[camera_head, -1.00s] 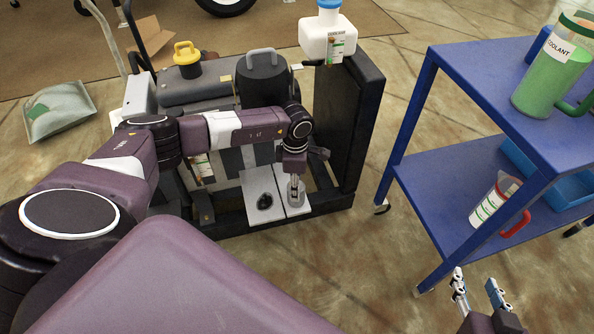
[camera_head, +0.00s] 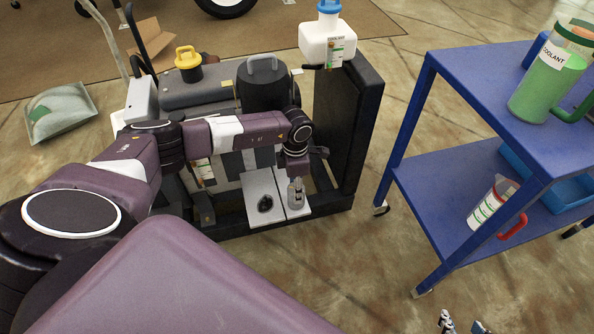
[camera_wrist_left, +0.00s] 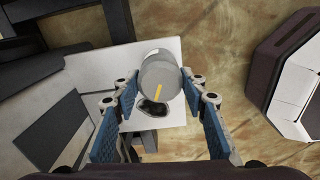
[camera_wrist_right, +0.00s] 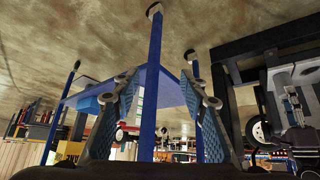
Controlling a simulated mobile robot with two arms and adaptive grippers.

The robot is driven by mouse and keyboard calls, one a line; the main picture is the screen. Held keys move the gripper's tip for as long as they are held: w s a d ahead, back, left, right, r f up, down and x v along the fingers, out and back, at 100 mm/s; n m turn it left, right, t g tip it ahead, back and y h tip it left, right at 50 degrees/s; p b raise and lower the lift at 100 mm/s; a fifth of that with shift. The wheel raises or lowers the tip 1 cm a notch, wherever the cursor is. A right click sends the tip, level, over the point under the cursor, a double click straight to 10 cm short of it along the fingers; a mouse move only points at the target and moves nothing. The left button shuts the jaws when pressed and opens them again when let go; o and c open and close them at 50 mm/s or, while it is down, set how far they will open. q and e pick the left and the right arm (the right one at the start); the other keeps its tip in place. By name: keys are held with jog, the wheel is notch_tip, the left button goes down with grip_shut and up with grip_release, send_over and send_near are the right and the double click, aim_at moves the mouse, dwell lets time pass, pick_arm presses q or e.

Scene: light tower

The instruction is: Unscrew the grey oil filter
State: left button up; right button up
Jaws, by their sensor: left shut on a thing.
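The grey oil filter (camera_wrist_left: 159,76) is a short grey cylinder with a yellow mark, seen in the left wrist view in front of a white plate (camera_wrist_left: 87,68). In the head view the filter (camera_head: 297,193) is at the plate's right part, low on the engine block's front. My left gripper (camera_wrist_left: 160,88) has one finger on each side of the filter and is shut on it. The filter's far end and its seat are hidden. My right gripper (camera_head: 463,326) is open and empty at the bottom edge of the head view; its spread fingers (camera_wrist_right: 168,90) fill its wrist view.
A dark radiator panel (camera_head: 345,125) stands right of my left gripper. A blue cart (camera_head: 440,190) with coolant jugs (camera_head: 545,85) stands at right. Floor is free between engine and cart.

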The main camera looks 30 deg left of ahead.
pick_arm(q)
jog(key=shift+s+n+p, duration=0.1)
jog(key=shift+n+p, duration=0.25)
jog(key=shift+n, duration=0.85)
pick_arm(e)
jog(key=s+d+f+g, duration=0.2)
jog(key=s+g, duration=0.1)
jog(key=s, duration=0.3)
jog(key=shift+s+f+h, duration=0.3)
jog(key=shift+s+h, duration=0.1)
pick_arm(q)
jog(key=shift+p, duration=0.4)
jog(key=shift+n, duration=0.4)
pick_arm(e)
jog(key=shift+s+d+g, duration=0.2)
jog(key=shift+s+g, duration=0.2)
jog(key=shift+s, duration=0.15)
jog(key=shift+s+d+f, duration=0.1)
jog(key=shift+s, duration=0.3)
